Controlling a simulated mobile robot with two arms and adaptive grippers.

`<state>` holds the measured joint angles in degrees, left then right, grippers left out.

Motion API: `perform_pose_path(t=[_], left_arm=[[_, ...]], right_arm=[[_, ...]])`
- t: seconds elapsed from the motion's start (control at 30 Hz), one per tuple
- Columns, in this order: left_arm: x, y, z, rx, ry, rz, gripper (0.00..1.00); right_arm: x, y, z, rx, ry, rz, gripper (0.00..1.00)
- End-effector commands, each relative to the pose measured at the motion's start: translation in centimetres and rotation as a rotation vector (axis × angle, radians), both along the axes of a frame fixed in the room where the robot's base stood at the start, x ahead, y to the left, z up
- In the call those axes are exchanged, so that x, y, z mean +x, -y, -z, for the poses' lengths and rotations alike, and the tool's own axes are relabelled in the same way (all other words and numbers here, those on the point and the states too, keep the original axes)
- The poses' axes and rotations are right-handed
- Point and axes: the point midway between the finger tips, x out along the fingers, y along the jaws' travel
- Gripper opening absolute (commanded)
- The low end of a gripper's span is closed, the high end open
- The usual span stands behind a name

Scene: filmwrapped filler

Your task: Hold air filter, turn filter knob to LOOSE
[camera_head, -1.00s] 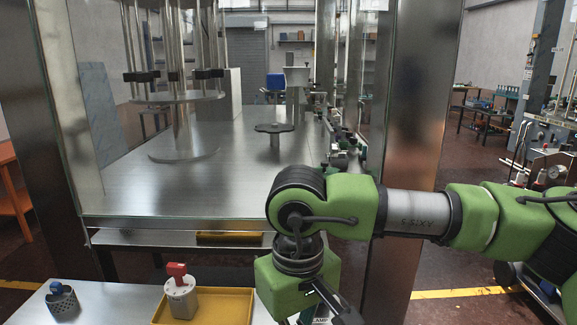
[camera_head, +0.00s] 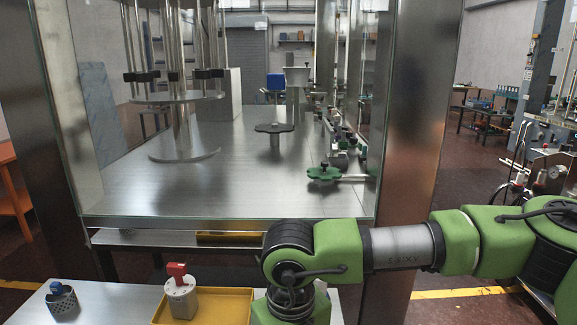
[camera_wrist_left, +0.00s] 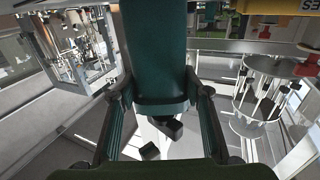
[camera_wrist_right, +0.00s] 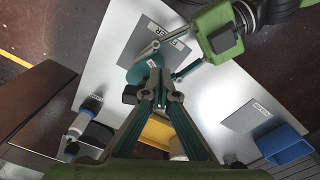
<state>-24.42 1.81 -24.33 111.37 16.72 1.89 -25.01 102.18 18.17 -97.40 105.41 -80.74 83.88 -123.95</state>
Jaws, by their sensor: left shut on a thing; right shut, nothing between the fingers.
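In the right wrist view, my left gripper (camera_wrist_right: 172,62) comes in from the upper right with its fingers around a rounded teal body, the air filter (camera_wrist_right: 142,72). In the left wrist view the filter (camera_wrist_left: 155,50) is a large dark green block, held between my left fingers (camera_wrist_left: 160,100). A black part (camera_wrist_left: 170,125) sits near its lower end; I cannot tell whether this is the filter knob. My right gripper (camera_wrist_right: 160,95) is shut and empty, with its tips close to the filter; I cannot tell whether they touch it. The head view shows neither gripper.
A white canister with a red top (camera_head: 181,292) stands on a yellow tray (camera_head: 235,302). A perforated metal cup (camera_head: 62,302) stands to its left. A blue bin (camera_wrist_right: 285,145) lies at the table's right. A glass-fronted steel enclosure stands behind the table.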

Motion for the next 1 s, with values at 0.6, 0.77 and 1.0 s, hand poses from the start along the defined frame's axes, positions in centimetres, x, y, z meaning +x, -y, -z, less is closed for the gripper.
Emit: perform_pose_path(t=[0.6, 0.77, 1.0], left_arm=[[0.07, -0.01, -0.31, -0.003, 0.006, -0.002, 0.16], [0.07, -0.01, -0.31, -0.003, 0.006, -0.002, 0.16], [0.07, -0.01, -0.31, -0.003, 0.006, -0.002, 0.16]], right_arm=[[0.38, -0.05, -0.05, 0.000, 0.000, 0.000, 0.00], [0.56, -0.07, -0.05, 0.000, 0.000, -0.001, 0.00], [0.84, -0.08, -0.06, 0.000, 0.000, 0.000, 0.00]])
